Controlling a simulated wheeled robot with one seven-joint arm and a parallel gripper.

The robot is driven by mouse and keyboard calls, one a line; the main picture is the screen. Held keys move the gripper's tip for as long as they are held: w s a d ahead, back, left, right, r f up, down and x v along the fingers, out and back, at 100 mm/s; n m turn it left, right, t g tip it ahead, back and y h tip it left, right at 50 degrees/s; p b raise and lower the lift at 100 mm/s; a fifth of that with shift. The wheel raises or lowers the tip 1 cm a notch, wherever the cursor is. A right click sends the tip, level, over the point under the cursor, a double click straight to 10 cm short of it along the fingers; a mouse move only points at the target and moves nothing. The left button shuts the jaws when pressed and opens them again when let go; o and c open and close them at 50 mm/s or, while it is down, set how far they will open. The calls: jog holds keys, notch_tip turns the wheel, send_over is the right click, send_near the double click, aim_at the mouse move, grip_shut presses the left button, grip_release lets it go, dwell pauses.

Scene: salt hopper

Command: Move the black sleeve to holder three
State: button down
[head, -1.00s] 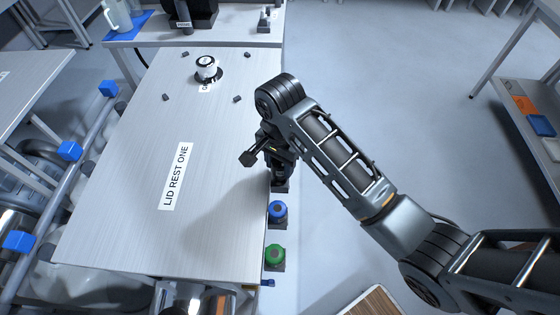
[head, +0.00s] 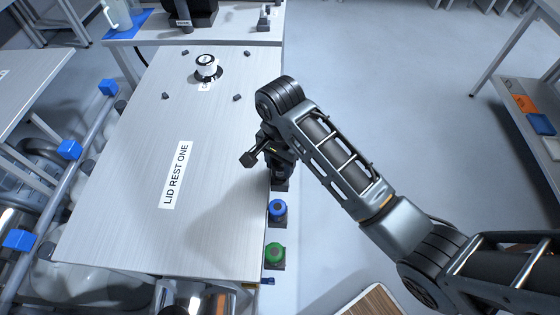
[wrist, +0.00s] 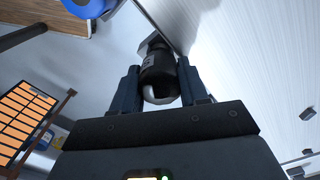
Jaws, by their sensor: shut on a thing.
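The black sleeve (wrist: 158,72) is between the two fingers of my gripper (wrist: 157,82) in the wrist view, and the gripper is shut on it. A grey piece (wrist: 152,43) shows just beyond the sleeve; I cannot tell if the sleeve is seated in it. In the head view my gripper (head: 279,166) is at the table's right edge, above a dark holder (head: 280,185), and the arm hides most of the sleeve. A blue sleeve (head: 278,208) and a green sleeve (head: 275,251) stand in holders nearer along that edge. No holder number is readable.
The table (head: 120,200) bears a "LID REST ONE" label (head: 176,175) and is mostly clear. A white and black round piece (head: 206,68) stands at its far end among small dark pegs. A rack with bins (head: 540,124) is at right. Open floor (head: 400,100) lies between.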

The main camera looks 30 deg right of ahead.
jog(key=shift+f, duration=0.65)
jog(key=c, duration=0.5)
grip_release()
jog(key=shift+f, duration=0.1)
jog(key=o, duration=0.4)
jog(key=shift+a, duration=0.1)
jog(key=shift+r, duration=3.1)
jog(key=shift+r, duration=0.1)
